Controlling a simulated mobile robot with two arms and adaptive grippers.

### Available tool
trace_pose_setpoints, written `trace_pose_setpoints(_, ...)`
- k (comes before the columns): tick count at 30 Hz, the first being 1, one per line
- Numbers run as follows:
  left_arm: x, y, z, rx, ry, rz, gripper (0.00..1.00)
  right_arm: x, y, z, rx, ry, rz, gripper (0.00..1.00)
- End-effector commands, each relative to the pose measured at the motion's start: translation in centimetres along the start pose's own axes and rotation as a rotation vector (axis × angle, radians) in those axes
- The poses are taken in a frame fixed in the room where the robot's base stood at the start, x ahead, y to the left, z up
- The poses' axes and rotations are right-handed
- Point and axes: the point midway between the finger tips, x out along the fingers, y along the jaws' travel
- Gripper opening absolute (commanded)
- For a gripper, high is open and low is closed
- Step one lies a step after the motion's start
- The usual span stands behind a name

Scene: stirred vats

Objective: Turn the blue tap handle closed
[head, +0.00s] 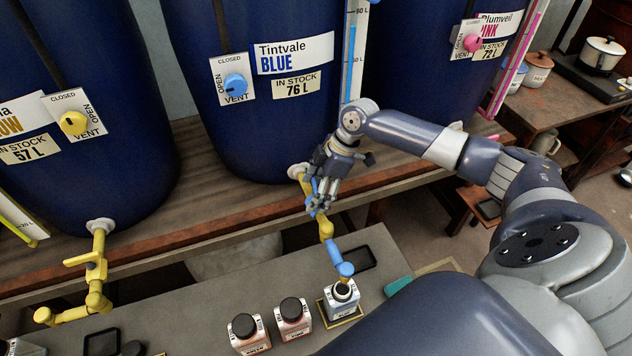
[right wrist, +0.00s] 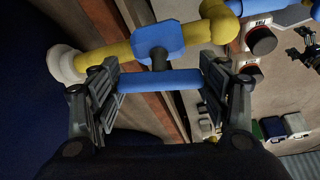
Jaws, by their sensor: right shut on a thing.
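The blue tap is a yellow pipe (head: 326,229) coming out of the blue vat (head: 262,131), with a blue valve body and a blue spout end (head: 345,269). In the right wrist view the blue tap handle (right wrist: 160,81) is a short bar on a dark stem, running roughly parallel to the yellow pipe. My right gripper (head: 322,196) is at the tap and largely hides the handle in the head view. In the right wrist view its fingers (right wrist: 158,88) are shut on the two ends of the handle. My left gripper is not in view.
An open bottle (head: 341,303) stands under the spout. Two dark-capped bottles (head: 293,316) stand to its left on the grey bench (head: 215,299). The yellow tap (head: 98,262) juts out at the left. A wooden shelf edge (head: 230,227) runs behind the taps.

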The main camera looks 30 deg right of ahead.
Motion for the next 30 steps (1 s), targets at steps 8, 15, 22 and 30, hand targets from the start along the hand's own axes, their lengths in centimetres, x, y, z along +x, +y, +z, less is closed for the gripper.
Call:
trace_pose_setpoints(8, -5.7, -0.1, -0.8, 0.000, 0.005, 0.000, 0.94, -0.6, -0.4, -0.3, 0.241, -0.001, 0.091, 0.45)
trace_pose_setpoints(15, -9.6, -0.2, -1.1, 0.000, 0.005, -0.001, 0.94, -0.6, -0.4, -0.3, 0.450, -0.002, 0.179, 0.45)
trace_pose_setpoints(22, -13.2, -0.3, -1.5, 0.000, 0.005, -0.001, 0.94, -0.5, -0.4, -0.4, 0.653, -0.001, 0.262, 0.45)
trace_pose_setpoints(30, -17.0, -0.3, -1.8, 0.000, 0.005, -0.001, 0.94, -0.3, -0.4, -0.4, 0.888, -0.002, 0.360, 0.45)
